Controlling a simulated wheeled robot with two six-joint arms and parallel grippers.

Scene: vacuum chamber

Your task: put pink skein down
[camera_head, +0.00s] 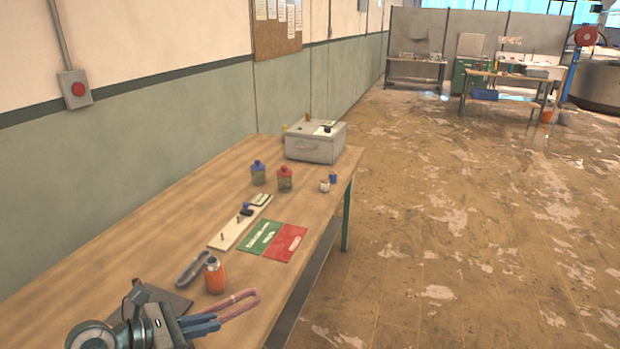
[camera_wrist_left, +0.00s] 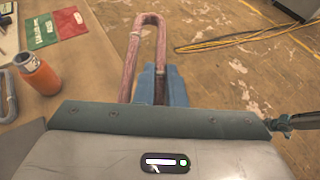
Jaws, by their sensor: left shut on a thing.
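The pink skein (camera_head: 241,302) is a long looped bundle near the table's front right edge. My left gripper (camera_head: 204,325) is shut on its near end, and the loop points away from the fingers. In the left wrist view the skein (camera_wrist_left: 134,52) stretches ahead of the blue fingers of my left gripper (camera_wrist_left: 160,85), partly over the table and partly over the floor beyond its edge. I cannot tell whether it touches the table top. My right gripper is not in view.
On the wooden table (camera_head: 130,240), an orange bottle (camera_head: 215,276) and a grey skein (camera_head: 193,268) are close to the left of the pink skein. Green (camera_head: 259,238) and red (camera_head: 286,243) mats lie beyond. Two jars and a grey box (camera_head: 315,144) stand farther back.

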